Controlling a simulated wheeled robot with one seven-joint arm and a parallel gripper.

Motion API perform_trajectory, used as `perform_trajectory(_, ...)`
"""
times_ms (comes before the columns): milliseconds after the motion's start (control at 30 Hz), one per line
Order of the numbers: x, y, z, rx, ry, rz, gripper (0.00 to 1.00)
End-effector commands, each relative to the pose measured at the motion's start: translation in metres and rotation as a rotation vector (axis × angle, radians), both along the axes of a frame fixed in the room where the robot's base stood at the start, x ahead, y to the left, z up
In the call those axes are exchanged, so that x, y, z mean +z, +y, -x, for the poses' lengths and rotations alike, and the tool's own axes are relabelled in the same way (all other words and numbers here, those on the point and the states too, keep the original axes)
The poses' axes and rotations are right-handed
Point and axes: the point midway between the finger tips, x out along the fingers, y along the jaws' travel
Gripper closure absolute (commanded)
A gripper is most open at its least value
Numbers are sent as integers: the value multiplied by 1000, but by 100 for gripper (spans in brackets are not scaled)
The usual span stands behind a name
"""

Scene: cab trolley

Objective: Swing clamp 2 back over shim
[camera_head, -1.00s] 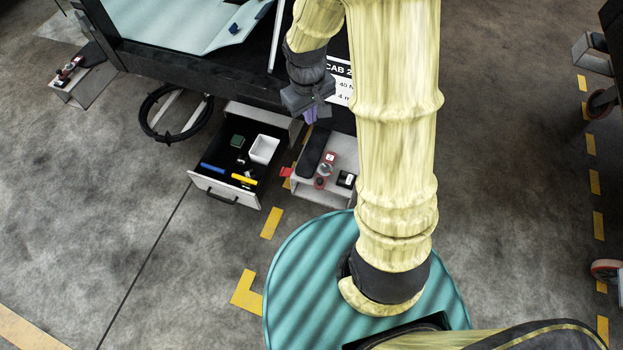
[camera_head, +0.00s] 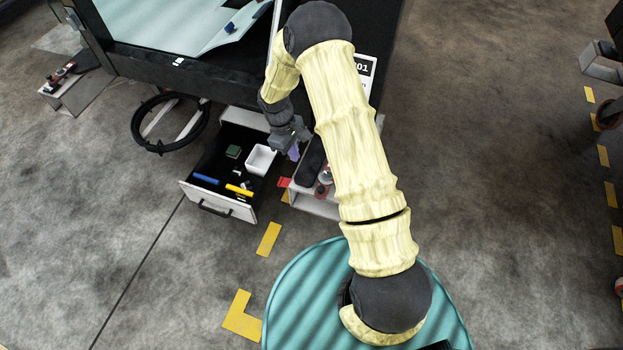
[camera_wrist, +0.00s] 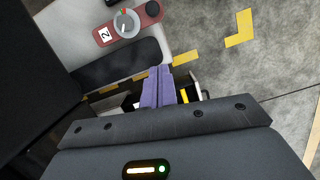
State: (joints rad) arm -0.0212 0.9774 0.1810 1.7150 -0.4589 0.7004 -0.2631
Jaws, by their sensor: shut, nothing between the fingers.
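Clamp 2 shows in the wrist view as a dull red bar (camera_wrist: 104,34) with a white label "2" and a round silver knob (camera_wrist: 126,22) on it. It lies on a pale shelf top (camera_wrist: 77,25). In the head view my arm hides most of it; a red and grey part (camera_head: 323,190) shows beside the arm. I cannot make out a shim. My gripper (camera_wrist: 157,88) has purple fingers pressed together, empty, apart from the clamp. In the head view the gripper (camera_head: 294,152) hangs between the drawer and the shelf's long black piece (camera_head: 311,162).
An open drawer (camera_head: 225,208) left of the gripper holds a white box (camera_head: 261,159), a green block (camera_head: 233,152), and blue and yellow tools. A red tab (camera_head: 283,182) sticks out at the shelf's left edge. Open floor lies in front.

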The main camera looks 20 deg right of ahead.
Motion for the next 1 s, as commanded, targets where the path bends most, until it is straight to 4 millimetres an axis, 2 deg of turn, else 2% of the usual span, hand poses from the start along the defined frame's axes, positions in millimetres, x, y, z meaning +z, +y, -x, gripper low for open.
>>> perform_trajectory(167, -8, -2, 1, -1, 0, 0, 100)
perform_trajectory(267, -21, -4, 4, -1, 3, 2, 100)
perform_trajectory(733, -100, -17, 18, -2, 3, 1, 100)
perform_trajectory(1000, -104, -42, 42, -2, 0, 1, 100)
